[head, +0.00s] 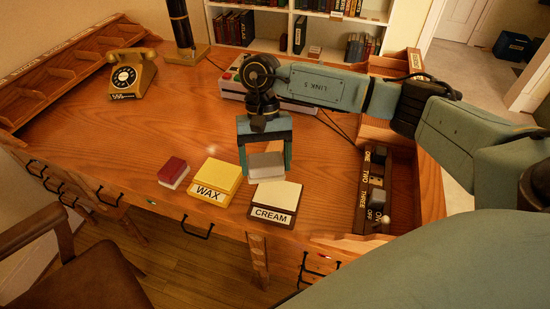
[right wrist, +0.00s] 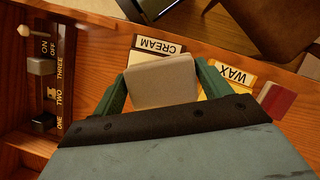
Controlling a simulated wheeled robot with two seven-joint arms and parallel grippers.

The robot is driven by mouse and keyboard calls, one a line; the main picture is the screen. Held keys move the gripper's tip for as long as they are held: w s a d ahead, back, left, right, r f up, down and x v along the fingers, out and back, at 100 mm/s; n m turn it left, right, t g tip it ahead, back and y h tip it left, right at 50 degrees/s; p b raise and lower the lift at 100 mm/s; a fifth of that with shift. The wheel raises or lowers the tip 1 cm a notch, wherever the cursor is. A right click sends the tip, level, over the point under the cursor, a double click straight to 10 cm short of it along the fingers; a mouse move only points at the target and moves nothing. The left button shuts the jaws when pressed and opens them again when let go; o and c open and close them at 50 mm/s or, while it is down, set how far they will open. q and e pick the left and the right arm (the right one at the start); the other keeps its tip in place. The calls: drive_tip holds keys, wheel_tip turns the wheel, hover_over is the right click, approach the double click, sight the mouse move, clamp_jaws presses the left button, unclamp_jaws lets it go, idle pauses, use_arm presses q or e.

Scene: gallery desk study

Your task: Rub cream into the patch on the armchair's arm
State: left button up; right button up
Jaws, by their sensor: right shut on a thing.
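The armchair (head: 115,278) stands at the lower left, with brown leather and a wooden arm (head: 38,226). No patch can be made out on that arm. A pale cream pad on a dark base labelled CREAM (head: 278,198) lies near the desk's front edge. My right gripper (head: 266,172) is above the desk, just behind the CREAM pad. It is shut on a pale grey block (right wrist: 160,85), which hangs between its fingers. Whether this block touches the CREAM pad cannot be told. My left gripper is not in view.
On the desk (head: 110,150), a yellow WAX pad (head: 220,177) and a red-and-white block (head: 173,172) lie left of CREAM. A switch panel (head: 373,190) is at the right. A telephone (head: 133,75) and lamp stand (head: 184,30) are farther back. The desk's left middle is clear.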

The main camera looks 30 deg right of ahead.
sight(279, 155)
drive_tip(key=d+f+m, duration=0.2)
drive_tip(key=shift+s+d+f+y+p, duration=0.15)
drive_tip(key=shift+s+d+y+p, duration=0.15)
drive_tip(key=shift+s+d, duration=0.1)
drive_tip(key=shift+f+b, duration=1)
drive_tip(key=shift+f, duration=1.9)
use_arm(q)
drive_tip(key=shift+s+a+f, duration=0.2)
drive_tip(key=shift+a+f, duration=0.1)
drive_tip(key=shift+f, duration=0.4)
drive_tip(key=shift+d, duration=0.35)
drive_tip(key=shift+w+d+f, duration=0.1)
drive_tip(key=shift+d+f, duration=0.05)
use_arm(e)
drive_tip(key=shift+f, duration=0.15)
use_arm(q)
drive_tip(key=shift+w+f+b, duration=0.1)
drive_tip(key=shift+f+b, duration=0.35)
drive_tip(key=shift+b, duration=0.25)
use_arm(e)
drive_tip(key=shift+f, duration=0.4)
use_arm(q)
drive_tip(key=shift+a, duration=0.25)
